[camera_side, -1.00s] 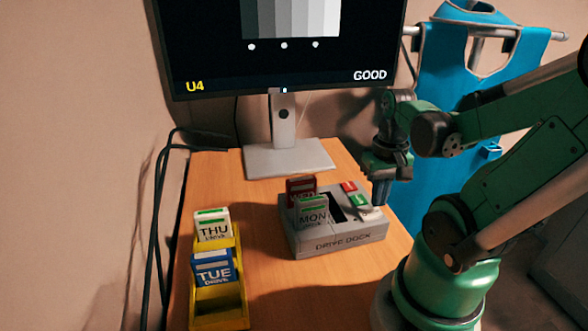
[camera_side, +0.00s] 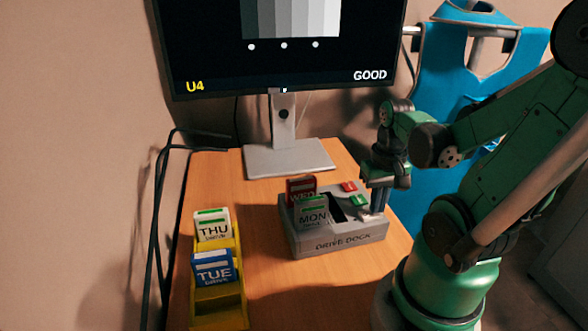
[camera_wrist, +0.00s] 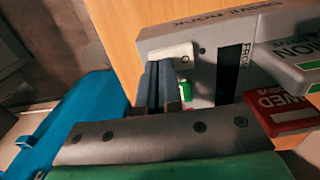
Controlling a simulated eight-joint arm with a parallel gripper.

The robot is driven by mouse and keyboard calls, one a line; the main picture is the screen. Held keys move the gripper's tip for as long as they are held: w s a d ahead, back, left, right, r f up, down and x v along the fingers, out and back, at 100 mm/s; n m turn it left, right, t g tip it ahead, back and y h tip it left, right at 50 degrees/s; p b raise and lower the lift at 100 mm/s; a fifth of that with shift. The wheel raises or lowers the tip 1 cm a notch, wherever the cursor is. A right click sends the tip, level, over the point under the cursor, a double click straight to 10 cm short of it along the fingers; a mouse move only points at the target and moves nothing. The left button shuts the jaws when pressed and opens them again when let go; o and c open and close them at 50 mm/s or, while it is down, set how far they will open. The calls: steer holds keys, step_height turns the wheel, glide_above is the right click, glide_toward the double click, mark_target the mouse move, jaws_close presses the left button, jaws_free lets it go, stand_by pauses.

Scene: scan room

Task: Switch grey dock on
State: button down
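A pale rocker switch (camera_wrist: 171,51) with an "O" mark lies at the dock's front right corner. My gripper (camera_side: 375,205) points down over that corner. In the wrist view its fingers (camera_wrist: 161,82) are close together, with nothing visible between them, and their tips are at the switch. I cannot tell whether they press it.
A red button (camera_side: 348,186) and a green button (camera_side: 359,200) sit on the dock just left of my gripper. A yellow rack (camera_side: 220,322) at front left holds the THU (camera_side: 212,228) and TUE (camera_side: 212,267) drives. A monitor (camera_side: 283,158) stands behind.

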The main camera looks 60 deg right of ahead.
steer(key=shift+r, duration=3.5)
steer(key=w+a+n+t, duration=0.7)
steer(key=w+a+n, duration=0.2)
steer(key=w+a, duration=0.4)
steer(key=shift+w+a+r, duration=0.15)
steer(key=shift+a+r, duration=0.2)
steer(key=shift+r, duration=0.1)
